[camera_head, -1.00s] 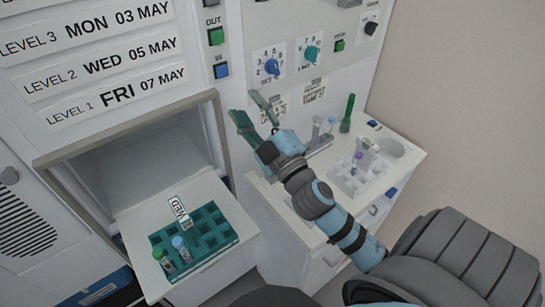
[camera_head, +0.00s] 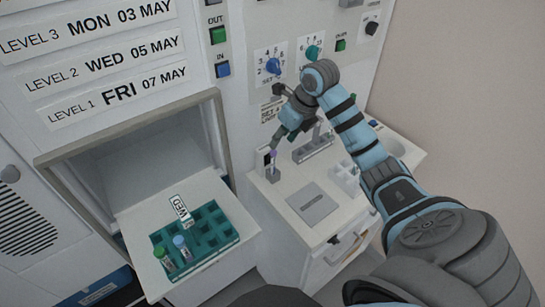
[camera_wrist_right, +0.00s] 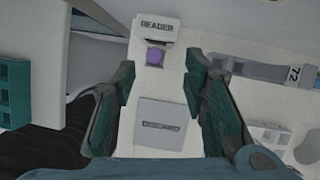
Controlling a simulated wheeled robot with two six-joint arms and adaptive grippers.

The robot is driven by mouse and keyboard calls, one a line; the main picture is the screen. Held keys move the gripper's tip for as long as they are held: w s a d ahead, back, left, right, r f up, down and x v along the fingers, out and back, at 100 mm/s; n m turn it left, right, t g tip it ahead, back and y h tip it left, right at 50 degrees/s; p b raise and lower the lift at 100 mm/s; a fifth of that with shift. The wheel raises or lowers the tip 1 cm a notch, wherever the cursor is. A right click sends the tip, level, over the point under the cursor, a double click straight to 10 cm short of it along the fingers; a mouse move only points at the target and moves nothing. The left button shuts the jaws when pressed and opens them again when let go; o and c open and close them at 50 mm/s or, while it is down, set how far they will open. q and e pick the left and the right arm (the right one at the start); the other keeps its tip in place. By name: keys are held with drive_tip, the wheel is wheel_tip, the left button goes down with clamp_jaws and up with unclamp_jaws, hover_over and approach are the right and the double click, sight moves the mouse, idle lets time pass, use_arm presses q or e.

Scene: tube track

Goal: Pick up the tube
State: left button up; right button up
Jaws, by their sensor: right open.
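A tube with a purple cap (camera_head: 272,154) stands at the reader on the white counter. In the right wrist view I see its cap (camera_wrist_right: 155,56) from above, just in front of the READER block (camera_wrist_right: 155,29). My right gripper (camera_head: 284,114) is over the counter, above the tube. In the wrist view its two dark green fingers (camera_wrist_right: 158,80) are spread wide, with the cap between and beyond their tips, not touched. The tube's body is mostly hidden. My left gripper is not in view.
A teal rack (camera_head: 222,243) with a green-capped tube (camera_head: 160,253) and a blue-capped tube (camera_head: 179,242) sits on the open drawer at left. A grey DISCARD plate (camera_head: 313,203) lies on the counter. A white rack (camera_head: 346,177) is partly behind my arm.

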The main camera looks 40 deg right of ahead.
sight(274, 151)
drive_tip(key=x, duration=0.3)
drive_tip(key=p+x, duration=0.1)
drive_tip(key=shift+s+a+f, duration=0.2)
drive_tip(key=shift+a+f, duration=0.1)
drive_tip(key=shift+f, duration=0.05)
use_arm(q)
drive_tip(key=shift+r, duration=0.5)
use_arm(e)
drive_tip(key=shift+w+f, duration=0.15)
drive_tip(key=shift+f, duration=0.1)
clamp_jaws()
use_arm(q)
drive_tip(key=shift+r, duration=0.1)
use_arm(e)
drive_tip(key=shift+r, duration=0.1)
